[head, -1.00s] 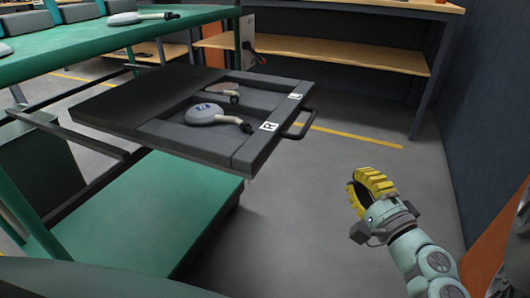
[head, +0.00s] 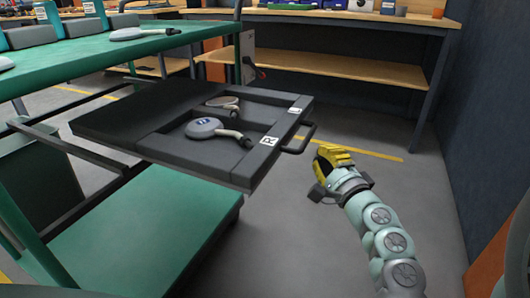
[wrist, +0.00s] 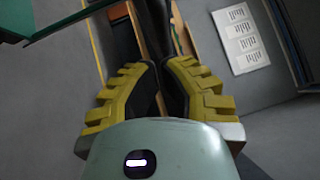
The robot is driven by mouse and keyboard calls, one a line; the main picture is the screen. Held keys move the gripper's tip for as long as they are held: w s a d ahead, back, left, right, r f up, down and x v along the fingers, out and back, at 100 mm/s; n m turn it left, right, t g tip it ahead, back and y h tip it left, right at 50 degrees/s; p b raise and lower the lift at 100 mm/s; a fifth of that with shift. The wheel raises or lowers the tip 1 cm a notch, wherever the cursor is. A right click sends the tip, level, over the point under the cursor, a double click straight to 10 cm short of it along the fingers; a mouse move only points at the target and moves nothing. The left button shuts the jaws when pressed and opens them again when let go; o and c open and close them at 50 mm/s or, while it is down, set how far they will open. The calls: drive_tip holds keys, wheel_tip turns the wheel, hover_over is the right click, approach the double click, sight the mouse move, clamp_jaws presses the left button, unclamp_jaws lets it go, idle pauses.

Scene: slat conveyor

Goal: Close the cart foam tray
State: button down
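The dark grey foam tray (head: 120,127) is slid out of the green cart (head: 130,232), below its top shelf. Its front edge carries R and L labels and a dark bar handle (head: 301,139). Two grey paddle-shaped devices, a nearer one (head: 203,127) and a farther one (head: 222,102), lie in its cut-outs. My gripper (head: 330,153), with yellow ribbed fingers, is just right of and below the handle in the picture, apart from it. In the wrist view its fingers (wrist: 160,68) are together with nothing seen between them.
The cart's green top shelf (head: 85,50) bears more devices and grey blocks. A wooden workbench (head: 330,62) stands behind, and a dark wall (head: 490,110) closes the right side. The floor (head: 290,230) in front of the tray is clear.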

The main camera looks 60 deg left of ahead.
drive_tip(key=shift+s+a+r, duration=0.2)
drive_tip(key=shift+s+a, duration=0.4)
drive_tip(key=shift+a, duration=0.25)
drive_tip(key=shift+s, duration=0.1)
drive_tip(key=s+a+b, duration=0.3)
drive_tip(key=s+a, duration=0.1)
drive_tip(key=a, duration=0.3)
drive_tip(key=s+a+b, duration=0.3)
drive_tip(key=s+a, duration=0.2)
drive_tip(key=a, duration=0.3)
drive_tip(key=s+a+b, duration=0.4)
drive_tip(key=a, duration=0.3)
drive_tip(key=shift+s+a+f, duration=0.2)
drive_tip(key=shift+s+a, duration=0.15)
drive_tip(key=shift+s, duration=0.05)
drive_tip(key=shift+s+a+r+b, duration=0.1)
drive_tip(key=shift+s+a+b, duration=0.25)
drive_tip(key=shift+a+b, duration=0.2)
drive_tip(key=shift+s+a+r+b, duration=0.1)
drive_tip(key=shift+s+a+b, duration=0.3)
drive_tip(key=shift+a, duration=0.15)
drive_tip(key=shift+w, duration=0.1)
